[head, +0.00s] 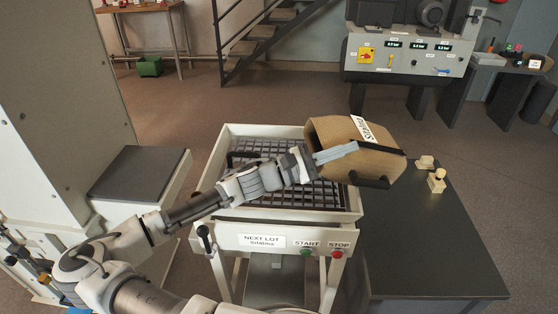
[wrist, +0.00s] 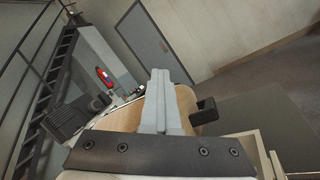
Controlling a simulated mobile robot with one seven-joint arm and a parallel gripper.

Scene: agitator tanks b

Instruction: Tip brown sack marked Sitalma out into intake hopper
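The brown sack (head: 372,158) bears a white label reading Sitalma. It is tilted on its side above the right part of the intake hopper (head: 285,214), its darker end facing left. The hopper is a cream frame with a dark grate, and I see no poured material on the grate. My gripper (head: 338,153) lies against the sack's near side and looks shut on it. In the wrist view my gripper (wrist: 160,100) has its fingers close together, with the brown sack (wrist: 187,103) behind them. The exact grip is partly hidden.
The hopper's front has a "NEXT LOT Sitalma" sign (head: 262,241), a green START button (head: 306,252) and a red STOP button (head: 337,254). A dark table (head: 425,245) stands at the right with a small stamp-like piece (head: 436,182). A grey cabinet (head: 60,100) stands left.

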